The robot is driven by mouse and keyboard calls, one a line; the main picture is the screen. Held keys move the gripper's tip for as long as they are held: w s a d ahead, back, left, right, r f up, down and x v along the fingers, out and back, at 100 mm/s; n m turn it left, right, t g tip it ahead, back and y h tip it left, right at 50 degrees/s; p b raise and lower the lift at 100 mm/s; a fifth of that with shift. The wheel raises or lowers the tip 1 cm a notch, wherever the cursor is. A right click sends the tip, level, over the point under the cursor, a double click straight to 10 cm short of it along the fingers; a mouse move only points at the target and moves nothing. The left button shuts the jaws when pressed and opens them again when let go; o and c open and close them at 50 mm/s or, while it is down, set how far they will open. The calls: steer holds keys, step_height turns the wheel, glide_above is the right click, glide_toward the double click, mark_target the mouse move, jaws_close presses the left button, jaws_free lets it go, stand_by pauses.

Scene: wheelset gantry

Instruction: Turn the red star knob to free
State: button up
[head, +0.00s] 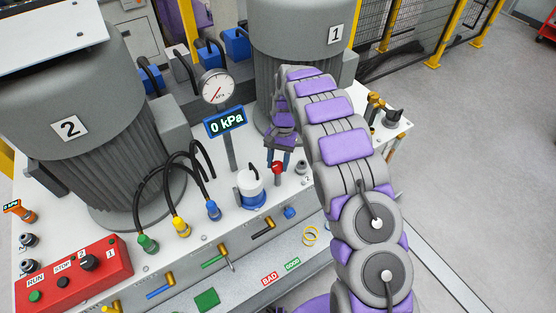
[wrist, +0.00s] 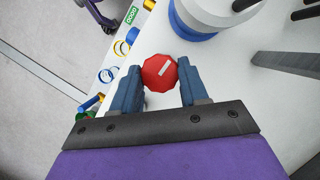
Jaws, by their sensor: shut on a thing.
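The red star knob (wrist: 159,72) has a white bar mark on its top, slanted in the wrist view. In the head view the knob (head: 278,167) stands on the white deck, right of a white canister with a blue base. My gripper (wrist: 160,82) is shut on the knob, with one blue finger on each side of it. In the head view my gripper (head: 279,152) comes down on the knob from above, and its fingers partly hide it. No label for free can be read near the knob.
The white canister (head: 251,188) stands close beside the knob. A display reading 0 kPa (head: 226,121) and a round gauge (head: 217,86) stand behind. Motors 2 (head: 65,110) and 1 (head: 300,45) flank them. A red RUN/STOP box (head: 75,275) sits front left.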

steer(key=m+p, duration=0.1)
steer(key=m+y+p, duration=0.1)
steer(key=m+p, duration=0.2)
steer(key=p, duration=0.1)
steer(key=shift+r+m+t+y, duration=0.3)
steer(key=shift+t+y, duration=0.1)
steer(key=m+p, duration=0.1)
steer(key=m+y+p, duration=0.1)
steer(key=m+p, duration=0.1)
steer(key=shift+s+d+m+t+p, duration=0.1)
steer(key=shift+s+m+t+p, duration=0.1)
steer(key=shift+m+t+p, duration=0.15)
steer(key=m+t+p, duration=0.1)
steer(key=m+p, duration=0.1)
steer(key=m+t+p, duration=0.1)
steer(key=m+p, duration=0.1)
steer(key=m, duration=0.1)
steer(key=shift+s+y+p, duration=0.1)
steer(key=shift+y+p, duration=0.2)
steer(key=shift+y, duration=0.1)
steer(key=shift+d+f+m+t+p, duration=0.1)
steer(key=shift+m+t+p, duration=0.45)
steer(key=shift+m, duration=0.45)
steer(key=shift+f+m+t+p, duration=0.1)
steer(key=shift+m+t+p, duration=0.2)
steer(key=shift+m+p, duration=0.5)
steer(key=shift+m, duration=0.35)
steer(key=o, duration=1.1)
steer(key=shift+c, duration=0.2)
steer(key=v, duration=1.7)
